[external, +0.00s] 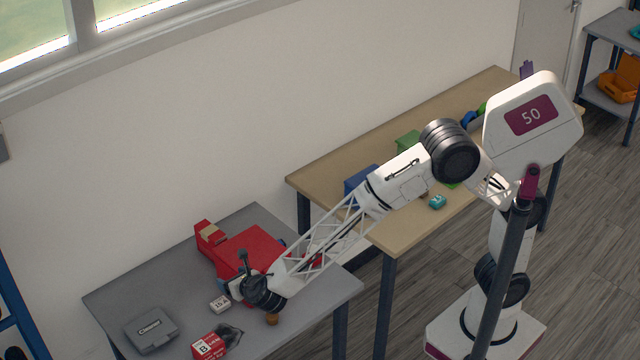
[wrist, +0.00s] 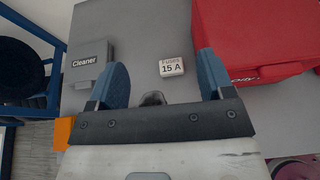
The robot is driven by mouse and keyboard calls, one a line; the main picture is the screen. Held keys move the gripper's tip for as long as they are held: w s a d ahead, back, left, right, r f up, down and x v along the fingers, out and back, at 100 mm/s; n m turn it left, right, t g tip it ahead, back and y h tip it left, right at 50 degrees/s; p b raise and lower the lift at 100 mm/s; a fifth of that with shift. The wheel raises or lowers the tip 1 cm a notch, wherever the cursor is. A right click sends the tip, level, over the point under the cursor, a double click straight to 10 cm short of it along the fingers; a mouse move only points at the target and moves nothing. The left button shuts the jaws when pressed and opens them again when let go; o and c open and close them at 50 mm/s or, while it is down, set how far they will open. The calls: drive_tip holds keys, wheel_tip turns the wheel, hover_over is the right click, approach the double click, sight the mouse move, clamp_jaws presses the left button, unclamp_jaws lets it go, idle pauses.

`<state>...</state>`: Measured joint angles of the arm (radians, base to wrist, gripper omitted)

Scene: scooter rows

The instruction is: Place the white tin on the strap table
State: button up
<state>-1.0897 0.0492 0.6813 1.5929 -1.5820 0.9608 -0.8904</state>
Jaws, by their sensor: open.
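The white tin (external: 219,303), a small block with a 15 A label, lies on the grey table (external: 180,270). In the wrist view the tin (wrist: 172,66) shows beyond and between my fingertips, nearer the right finger, and is not gripped. My gripper (wrist: 162,72) is open with two blue fingers and nothing between them. In the external view my gripper (external: 237,287) is just right of the tin, partly hidden by my wrist. A tan table (external: 335,180) stands behind my arm with blue and green things on it; I cannot tell whether these are straps.
A red case (external: 250,245) lies close behind the tin. A grey Cleaner case (external: 151,331) is to the left, and a red-and-white box (external: 209,346) is in front. A small brown object (external: 272,319) lies near the front edge. A teal item (external: 437,202) sits on the tan table.

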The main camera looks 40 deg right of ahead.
drive_tip(key=w+n+g, duration=1)
drive_tip(key=n+g, duration=0.3)
drive_tip(key=n, duration=0.6)
drive_tip(key=shift+m, duration=0.4)
wheel_tip(320, 180, down, 12)
drive_tip(key=shift+a+r, duration=0.1)
drive_tip(key=shift+r, duration=0.15)
idle(0.7)
